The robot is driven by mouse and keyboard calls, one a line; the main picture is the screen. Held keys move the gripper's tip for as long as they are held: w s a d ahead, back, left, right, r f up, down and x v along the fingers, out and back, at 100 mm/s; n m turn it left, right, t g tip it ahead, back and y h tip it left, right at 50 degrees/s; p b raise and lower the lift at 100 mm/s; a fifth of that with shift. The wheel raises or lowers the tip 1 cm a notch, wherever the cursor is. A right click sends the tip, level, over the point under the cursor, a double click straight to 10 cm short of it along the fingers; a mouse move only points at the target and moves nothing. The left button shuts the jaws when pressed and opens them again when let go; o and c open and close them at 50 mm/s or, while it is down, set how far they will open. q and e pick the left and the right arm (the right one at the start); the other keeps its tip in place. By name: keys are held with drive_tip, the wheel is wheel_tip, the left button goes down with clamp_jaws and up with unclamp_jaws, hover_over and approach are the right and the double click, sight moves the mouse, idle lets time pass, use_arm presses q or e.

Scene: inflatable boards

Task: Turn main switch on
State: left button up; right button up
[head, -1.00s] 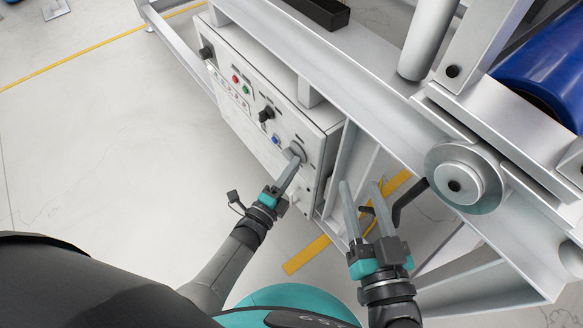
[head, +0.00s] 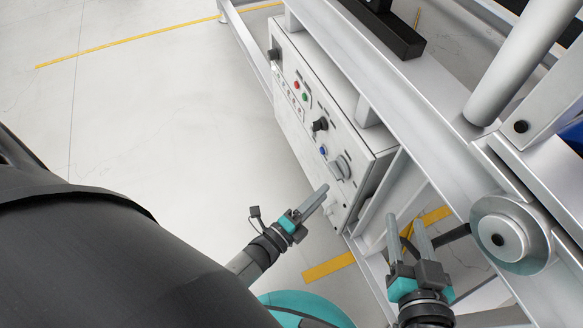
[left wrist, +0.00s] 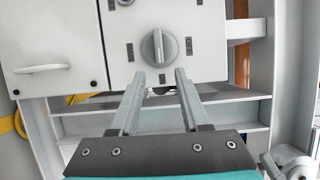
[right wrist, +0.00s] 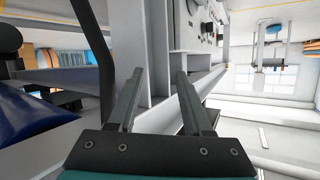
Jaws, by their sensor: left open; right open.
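The main switch is a grey round rotary knob (head: 341,167) on the near end of the white control panel (head: 322,127). In the left wrist view the knob (left wrist: 159,48) faces me, its raised grip bar about upright in the picture, with small dark labels around it. My left gripper (head: 319,197) is open and empty, pointing at the panel just short of the knob. In its wrist view the knob shows beyond and between the fingertips, not touched. My right gripper (head: 406,223) is open and empty, beside the machine frame to the right of the panel.
The panel also carries a blue button (head: 323,151), a black selector (head: 320,124), and red and green buttons (head: 300,90). A metal frame beam (head: 420,165) and a round roller end (head: 510,236) stand close to my right gripper. The floor left of the panel is clear.

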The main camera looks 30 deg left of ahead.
use_arm(q)
drive_tip(key=p+v, duration=0.1)
drive_tip(key=v, duration=0.8)
drive_tip(key=shift+s+p, duration=0.3)
drive_tip(key=shift+s, duration=0.1)
use_arm(e)
drive_tip(key=d+g, duration=0.1)
drive_tip(key=d+f+g+h, duration=0.1)
drive_tip(key=d+g, duration=0.1)
drive_tip(key=shift+s+f+h, duration=0.2)
drive_tip(key=shift+s+h, duration=0.1)
drive_tip(key=shift+h, duration=0.1)
